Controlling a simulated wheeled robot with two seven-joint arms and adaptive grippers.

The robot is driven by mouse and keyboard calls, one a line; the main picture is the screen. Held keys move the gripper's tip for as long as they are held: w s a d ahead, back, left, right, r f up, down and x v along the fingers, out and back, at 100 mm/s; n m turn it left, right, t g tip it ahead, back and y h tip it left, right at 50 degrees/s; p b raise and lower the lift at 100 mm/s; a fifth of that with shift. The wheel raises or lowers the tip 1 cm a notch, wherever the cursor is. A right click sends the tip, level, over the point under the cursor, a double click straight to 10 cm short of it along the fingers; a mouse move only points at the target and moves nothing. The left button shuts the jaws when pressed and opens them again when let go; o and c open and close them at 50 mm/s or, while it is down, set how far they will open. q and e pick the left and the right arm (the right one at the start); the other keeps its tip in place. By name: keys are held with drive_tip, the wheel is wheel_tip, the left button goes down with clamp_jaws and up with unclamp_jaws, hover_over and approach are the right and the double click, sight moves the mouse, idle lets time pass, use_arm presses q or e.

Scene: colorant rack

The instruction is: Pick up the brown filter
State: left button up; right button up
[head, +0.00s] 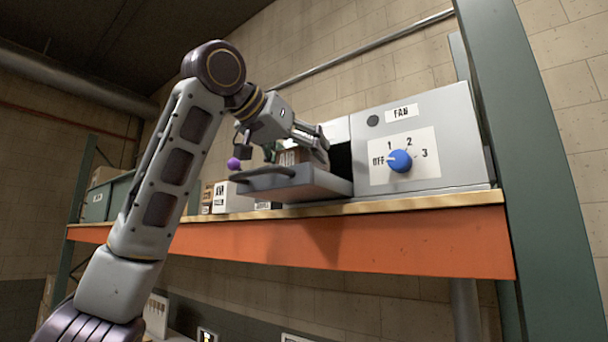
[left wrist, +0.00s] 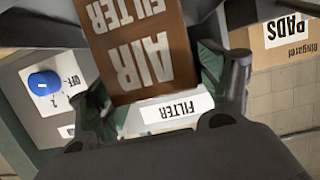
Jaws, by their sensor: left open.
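The brown filter is a box lettered AIR FILTER; it fills the upper middle of the left wrist view (left wrist: 140,45). In the head view it shows partly (head: 290,157), behind my left gripper and above the pulled-out grey drawer (head: 318,184). My left gripper (head: 314,145) is open, over the drawer. In the left wrist view its fingers (left wrist: 165,92) stand on either side of the filter's near end. I cannot tell whether they touch it. A white FILTER label (left wrist: 170,113) shows just below the box. My right gripper is not in view.
The grey fan box (head: 440,125) with a blue dial (head: 400,160) stands right of the drawer on an orange-edged shelf (head: 370,239). Small cartons (head: 232,195), a purple ball (head: 233,163) and a green bin (head: 98,203) are to the left. A green post (head: 535,150) stands at right.

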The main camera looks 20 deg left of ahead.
use_arm(q)
drive_tip(key=c, duration=1.1)
drive_tip(key=shift+a+r, duration=0.1)
drive_tip(key=shift+r, duration=0.1)
drive_tip(key=shift+r, duration=0.6)
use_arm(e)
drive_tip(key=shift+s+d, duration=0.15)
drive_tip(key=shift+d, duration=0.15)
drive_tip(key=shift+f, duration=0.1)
